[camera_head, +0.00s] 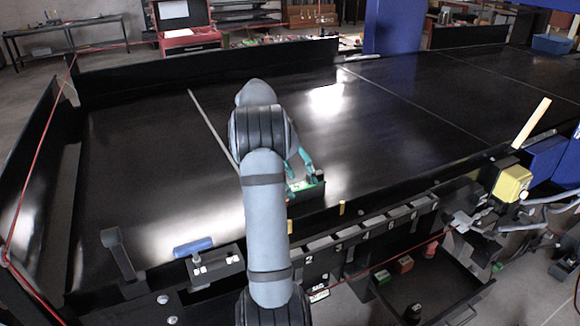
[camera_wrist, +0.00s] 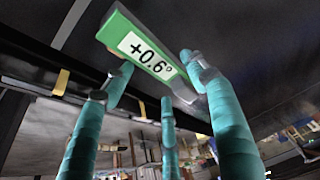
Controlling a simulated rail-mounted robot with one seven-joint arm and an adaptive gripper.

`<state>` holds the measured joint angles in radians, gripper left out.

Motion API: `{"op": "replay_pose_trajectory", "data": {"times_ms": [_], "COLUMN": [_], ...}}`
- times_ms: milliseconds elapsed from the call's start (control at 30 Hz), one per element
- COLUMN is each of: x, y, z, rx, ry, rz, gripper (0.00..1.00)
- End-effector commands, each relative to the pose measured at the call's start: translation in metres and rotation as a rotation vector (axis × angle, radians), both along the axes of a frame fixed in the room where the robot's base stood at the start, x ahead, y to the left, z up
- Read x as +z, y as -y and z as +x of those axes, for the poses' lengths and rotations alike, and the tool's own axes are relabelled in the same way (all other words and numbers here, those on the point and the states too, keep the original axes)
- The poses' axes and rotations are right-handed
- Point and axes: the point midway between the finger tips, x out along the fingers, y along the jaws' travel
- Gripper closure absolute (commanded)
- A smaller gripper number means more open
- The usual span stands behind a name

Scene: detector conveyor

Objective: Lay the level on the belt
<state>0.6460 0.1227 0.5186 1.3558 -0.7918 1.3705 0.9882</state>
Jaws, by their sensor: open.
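The level is a bar with a bright green side and a white display reading "+0.6°" (camera_wrist: 150,52). In the head view it shows as a small green patch (camera_head: 301,186) by the front edge of the black belt (camera_head: 150,140), partly hidden by my arm. It appears to lie on the belt, though its underside is hidden. My gripper (camera_wrist: 158,82) has three teal fingers, which are spread open close around the level. In the head view the teal fingers (camera_head: 303,172) are beside it. Whether any fingertip touches it is unclear.
A low black wall (camera_head: 200,62) runs along the belt's back. Numbered slots (camera_head: 345,235) line its front rail. A blue cylinder (camera_head: 193,247) lies at the front left, and a yellow box (camera_head: 511,184) stands at the right.

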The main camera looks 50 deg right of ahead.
Motion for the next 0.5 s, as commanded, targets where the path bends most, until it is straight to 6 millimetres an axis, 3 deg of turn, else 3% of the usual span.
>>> {"op": "replay_pose_trajectory", "data": {"times_ms": [300, 500], "x": [0.062, 0.077], "y": [-0.022, -0.029], "z": [0.011, 0.013], "rx": [0.0, 0.0], "ry": [0.002, 0.001], "rz": [-0.002, 0.0], "gripper": [0.43, 0.43]}}
